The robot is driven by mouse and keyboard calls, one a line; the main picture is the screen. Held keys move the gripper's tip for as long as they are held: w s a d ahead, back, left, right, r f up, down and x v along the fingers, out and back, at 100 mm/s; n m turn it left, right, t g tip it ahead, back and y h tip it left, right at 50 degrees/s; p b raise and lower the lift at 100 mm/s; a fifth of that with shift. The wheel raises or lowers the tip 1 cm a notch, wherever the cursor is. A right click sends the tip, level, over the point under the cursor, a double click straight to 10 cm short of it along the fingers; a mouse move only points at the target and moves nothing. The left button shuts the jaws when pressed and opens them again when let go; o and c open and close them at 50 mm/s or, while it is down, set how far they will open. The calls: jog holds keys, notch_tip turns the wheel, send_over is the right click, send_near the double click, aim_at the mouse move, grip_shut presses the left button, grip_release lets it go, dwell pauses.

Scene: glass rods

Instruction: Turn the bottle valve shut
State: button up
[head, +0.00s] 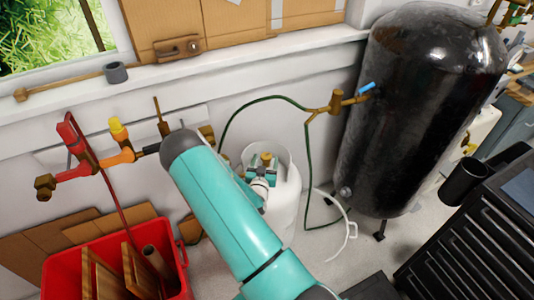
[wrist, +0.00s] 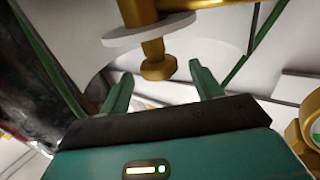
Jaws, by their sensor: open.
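The white gas bottle (head: 287,207) stands on the floor near the wall, partly hidden behind my arm. A brass valve (head: 265,158) shows at its top within the white collar. My gripper (head: 262,180) is over the bottle's top, close to the valve. In the wrist view my gripper (wrist: 162,70) is open, with a teal finger on each side. A brass fitting with a rounded end (wrist: 157,68) shows between the fingertips, with gaps on both sides. A pale disc (wrist: 150,30) surrounds its stem. I cannot tell its exact depth from the fingertips.
A large black tank (head: 415,110) stands right of the bottle. A green hose (head: 308,170) hangs from a brass tee (head: 335,103). Pipes with a red handle (head: 75,140) and a red crate (head: 65,275) are at left. A dark drawer cabinet (head: 470,240) is at right.

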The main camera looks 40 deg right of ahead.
aim_at(269, 153)
jog(key=x, duration=0.4)
jog(key=shift+w+d, duration=0.25)
jog(key=shift+d, duration=0.1)
jog(key=c, duration=1)
jog(key=shift+d+r+m+g+h, duration=0.1)
jog(key=shift+m+g+h, duration=0.8)
jog(key=shift+m+g, duration=0.45)
jog(key=shift+s+m+g+h, duration=0.15)
jog(key=shift+m+g+h, duration=0.3)
jog(key=shift+g, duration=0.5)
jog(key=shift+s+m+g+h, duration=0.15)
jog(key=shift+m+g+h, duration=0.3)
jog(key=shift+g, duration=0.45)
jog(key=o, duration=1)
